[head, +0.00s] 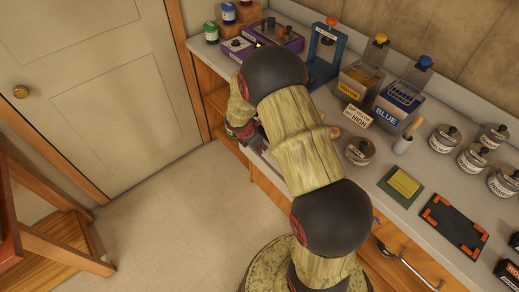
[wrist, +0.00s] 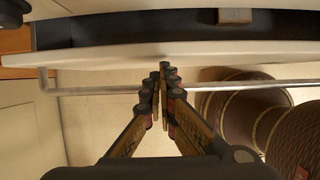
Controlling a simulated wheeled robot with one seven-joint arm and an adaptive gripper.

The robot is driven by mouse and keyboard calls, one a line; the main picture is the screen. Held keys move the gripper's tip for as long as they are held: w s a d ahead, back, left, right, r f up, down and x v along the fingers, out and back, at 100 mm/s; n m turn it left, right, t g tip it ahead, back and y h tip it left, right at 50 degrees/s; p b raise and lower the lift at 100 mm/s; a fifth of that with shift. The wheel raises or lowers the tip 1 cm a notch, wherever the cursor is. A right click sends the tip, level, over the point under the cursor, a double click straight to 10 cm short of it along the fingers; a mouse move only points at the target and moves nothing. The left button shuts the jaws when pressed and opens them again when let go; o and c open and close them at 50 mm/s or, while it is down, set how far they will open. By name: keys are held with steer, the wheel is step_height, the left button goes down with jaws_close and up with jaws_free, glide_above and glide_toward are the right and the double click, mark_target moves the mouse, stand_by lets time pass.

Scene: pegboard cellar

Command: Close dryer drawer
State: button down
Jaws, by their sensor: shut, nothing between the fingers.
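In the wrist view, a pale panel (wrist: 230,50), which looks like the drawer front, runs across the upper part. A dark gap (wrist: 120,28) shows behind it, with a small brown piece (wrist: 235,15) at its edge. A grey metal bar (wrist: 95,91) runs across below the panel. My gripper (wrist: 164,72) is shut and empty, its tips at the panel's lower edge; I cannot tell if they touch. In the head view my arm covers most of this spot, and the drawer cannot be made out.
The counter (head: 335,102) holds a yellow bin (head: 357,84), a blue bin (head: 398,97), several lidded jars (head: 474,157) and a black tray (head: 453,225). A closed door (head: 90,80) stands at left. The floor (head: 165,205) between is clear. A wooden stand (head: 60,240) is at lower left.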

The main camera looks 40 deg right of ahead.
steer(key=d+p, duration=0.1)
steer(key=d, duration=0.1)
steer(key=d+p, duration=0.1)
steer(key=d, duration=0.2)
steer(key=shift+w+d+p, duration=0.25)
steer(key=shift+d+p, duration=0.15)
steer(key=a+r+p, duration=0.4)
steer(key=a+r, duration=0.3)
steer(key=r, duration=0.2)
steer(key=shift+s+a+r, duration=0.15)
steer(key=shift+s+a, duration=0.2)
steer(key=shift+a, duration=0.05)
